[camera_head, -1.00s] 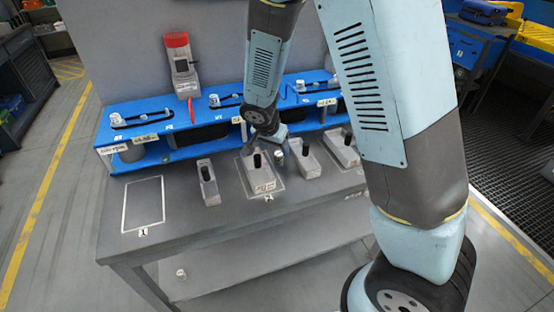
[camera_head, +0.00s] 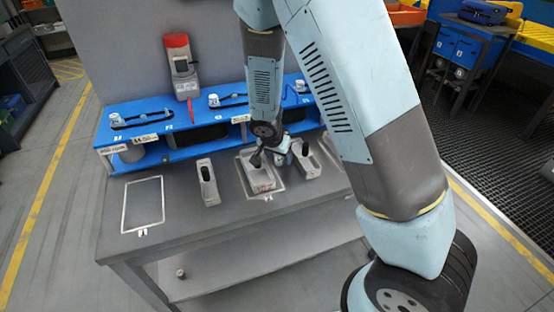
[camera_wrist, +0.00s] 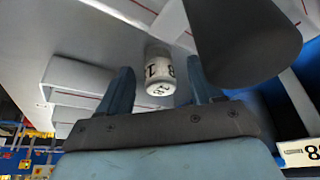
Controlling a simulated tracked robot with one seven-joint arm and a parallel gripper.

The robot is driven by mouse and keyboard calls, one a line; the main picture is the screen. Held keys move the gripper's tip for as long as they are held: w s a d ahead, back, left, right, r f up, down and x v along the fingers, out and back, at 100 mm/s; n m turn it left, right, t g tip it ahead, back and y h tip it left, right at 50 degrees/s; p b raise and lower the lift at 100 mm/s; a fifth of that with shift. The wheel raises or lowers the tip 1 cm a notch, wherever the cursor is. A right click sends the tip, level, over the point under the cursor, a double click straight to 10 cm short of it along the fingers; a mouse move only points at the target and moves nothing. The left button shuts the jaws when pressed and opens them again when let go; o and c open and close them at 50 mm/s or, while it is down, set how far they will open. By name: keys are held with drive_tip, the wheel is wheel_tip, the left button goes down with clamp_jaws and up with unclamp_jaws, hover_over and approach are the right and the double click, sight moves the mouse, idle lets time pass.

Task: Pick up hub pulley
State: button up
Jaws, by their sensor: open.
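A small white cylinder with dark numbers (camera_wrist: 159,78), perhaps the hub pulley, shows in the wrist view. My gripper (camera_wrist: 160,68) is open, with one blue-grey finger on each side of the cylinder. I cannot tell whether either finger touches it.
Another block (camera_head: 208,183) stands further left. A blue rack (camera_head: 180,146) runs behind. An outlined area (camera_head: 143,204) at left is empty. A small cylinder (camera_head: 181,273) sits on the lower shelf.

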drive_tip(key=shift+c, duration=0.3)
drive_tip(key=c, duration=1.1)
drive_tip(key=shift+r, duration=0.1)
